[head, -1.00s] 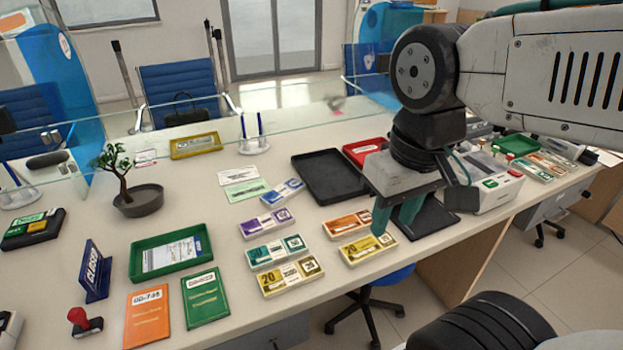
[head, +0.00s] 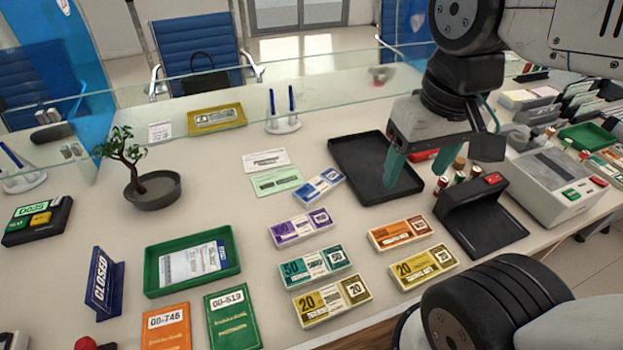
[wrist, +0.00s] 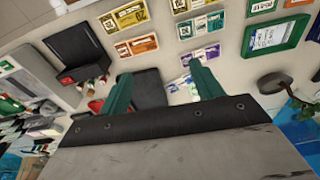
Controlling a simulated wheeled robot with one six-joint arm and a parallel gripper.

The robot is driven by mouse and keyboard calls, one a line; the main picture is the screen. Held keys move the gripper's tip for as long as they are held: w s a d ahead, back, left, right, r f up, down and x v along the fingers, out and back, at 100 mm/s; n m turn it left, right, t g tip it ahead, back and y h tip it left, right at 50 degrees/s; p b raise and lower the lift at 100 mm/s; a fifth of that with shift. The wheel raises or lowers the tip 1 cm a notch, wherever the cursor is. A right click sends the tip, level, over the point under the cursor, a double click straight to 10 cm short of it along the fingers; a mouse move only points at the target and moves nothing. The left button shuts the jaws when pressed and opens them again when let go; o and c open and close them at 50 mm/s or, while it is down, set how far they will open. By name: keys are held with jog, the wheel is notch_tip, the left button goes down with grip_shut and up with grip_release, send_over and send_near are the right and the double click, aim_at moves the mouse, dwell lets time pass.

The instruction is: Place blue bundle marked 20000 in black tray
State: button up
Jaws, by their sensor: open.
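The blue bundle (head: 319,187) lies flat and slightly angled on the counter, just left of the black tray; its number is too small to read. It also shows in the wrist view (wrist: 178,84), near the right finger. The black tray (head: 343,165) is empty, lying flat with a low rim; in the wrist view it shows between the fingers (wrist: 150,92). My gripper (head: 403,163) is open and empty, with its teal fingers pointing down above the tray's right part. It hides part of the tray.
Purple (head: 303,228), teal (head: 315,267), yellow and orange (head: 402,233) bundles lie in front. A black stand (head: 480,225) and several coin rolls stand right of the tray. A glass screen (head: 330,95) runs behind. A green tray (head: 150,270) is at left.

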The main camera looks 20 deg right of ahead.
jog(key=w+a+f+m, duration=0.1)
jog(key=w+f+m, duration=0.15)
jog(key=w, duration=0.55)
jog(key=m+g, duration=0.1)
jog(key=m, duration=0.9)
send_near(320, 184)
jog(key=shift+s+a+f, duration=0.1)
jog(key=shift+a+f, duration=0.05)
jog(key=shift+a, duration=0.05)
jog(key=shift+f+m, duration=0.25)
jog(key=shift+f, duration=0.1)
notch_tip(320, 184, down, 7)
jog(key=shift+d+f, duration=0.15)
jog(key=shift+f, duration=0.1)
jog(key=c, duration=0.9)
jog(key=shift+o, duration=0.2)
jog(key=shift+r, duration=0.1)
